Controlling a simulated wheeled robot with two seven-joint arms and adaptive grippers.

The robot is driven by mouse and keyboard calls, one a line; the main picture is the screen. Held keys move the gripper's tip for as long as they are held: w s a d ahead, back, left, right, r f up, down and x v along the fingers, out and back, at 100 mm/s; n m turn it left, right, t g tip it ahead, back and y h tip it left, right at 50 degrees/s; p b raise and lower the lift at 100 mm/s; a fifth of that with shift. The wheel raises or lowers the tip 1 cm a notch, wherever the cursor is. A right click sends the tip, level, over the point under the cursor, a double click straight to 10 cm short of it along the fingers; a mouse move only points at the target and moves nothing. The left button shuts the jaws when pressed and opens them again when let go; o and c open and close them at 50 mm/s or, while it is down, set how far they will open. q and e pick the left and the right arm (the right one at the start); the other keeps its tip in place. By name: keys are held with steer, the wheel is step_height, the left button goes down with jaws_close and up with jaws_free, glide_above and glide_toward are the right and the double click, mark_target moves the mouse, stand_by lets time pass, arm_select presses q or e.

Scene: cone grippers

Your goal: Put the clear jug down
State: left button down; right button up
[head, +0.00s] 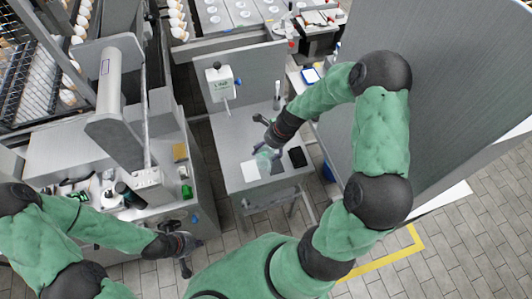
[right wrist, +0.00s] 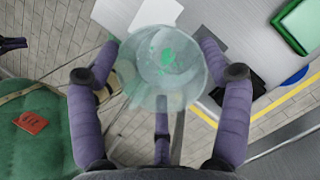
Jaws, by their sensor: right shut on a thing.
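The clear jug (head: 264,159) shows as a pale greenish see-through shape over the front part of the grey work table (head: 232,128). In the right wrist view the jug (right wrist: 160,66) has a round rim with a green patch inside. My right gripper (head: 269,147) is shut on the jug, with purple fingers on both sides of it. I cannot tell whether its base touches the table. My left gripper (head: 194,256) is empty at the lower left, beside the left bench, with its fingers spread.
A white sheet (head: 250,171) and a black pad (head: 297,157) lie near the jug. A white labelled device (head: 220,84) and a bottle (head: 277,96) stand further back. The left bench (head: 70,150) carries small items. A grey partition (head: 440,90) rises at the right. The table's middle is clear.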

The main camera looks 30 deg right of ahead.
mark_target(266, 152)
steer(key=shift+w+d+f, duration=0.2)
steer(key=shift+w+f, duration=0.2)
steer(key=shift+f, duration=0.1)
steer(key=shift+w+d+f, duration=0.2)
steer(key=shift+w+f, duration=0.15)
steer(key=shift+f, duration=0.15)
steer(key=shift+w+d+f+b, duration=0.15)
steer(key=shift+f+b, duration=0.4)
steer(key=shift+f, duration=1.1)
steer(key=shift+f, duration=0.15)
steer(key=o, duration=1.7)
steer(key=shift+c, duration=0.2)
steer(key=p+v, duration=0.2)
steer(key=v, duration=1)
